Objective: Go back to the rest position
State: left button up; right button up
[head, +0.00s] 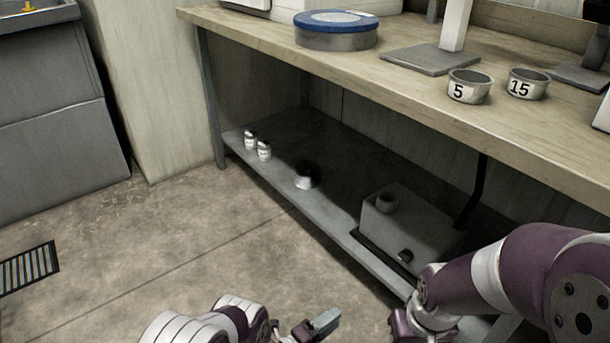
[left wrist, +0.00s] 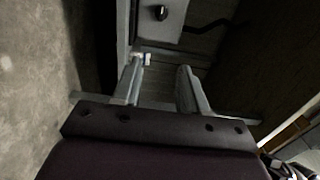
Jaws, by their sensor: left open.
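My left gripper (head: 325,323) is at the bottom of the head view, in front of the lower shelf and over the floor. In the left wrist view its two fingers (left wrist: 162,72) stand apart with nothing between them. My right arm (head: 520,275) comes in from the right, its purple links bent down past the bottom edge. No right fingers show.
A wooden bench (head: 270,43) holds a round blue-lidded tin (head: 337,38) and cups marked 5 (head: 469,88) and 15 (head: 527,85). The lower shelf (head: 285,190) carries small white jars (head: 257,146) and a grey box (head: 410,222). The floor (head: 160,240) at left is mostly clear.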

pick_arm(q)
jog(key=s+a+f+n+g+y, duration=0.3)
jog(key=a+f+n+g+y, duration=0.15)
jog(key=f+n+y, duration=0.45)
jog(key=a+n+g+y+p, duration=0.1)
jog(key=a+n+g+p, duration=0.1)
jog(key=a+n, duration=0.25)
jog(key=s+a+r+n+g+y+p, duration=0.15)
jog(key=s+a+r+n, duration=0.35)
jog(key=r, duration=0.6)
jog(key=s+a+r+n+g+y+p, duration=0.1)
jog(key=s+a+r+n+g+p, duration=0.25)
jog(key=r, duration=0.75)
jog(key=s+a+r+n+g+y+p, duration=0.15)
jog(key=s+a+r+n, duration=0.4)
jog(key=r, duration=0.55)
notch_tip(320, 180, up, 46)
jog(key=a+t+p, duration=0.1)
jog(key=t+p, duration=0.2)
jog(key=p, duration=3.6)
jog(key=shift+w+a+n, duration=0.15)
jog(key=shift+w+n, duration=0.1)
jog(key=shift+n, duration=0.2)
jog(key=shift+f, duration=0.1)
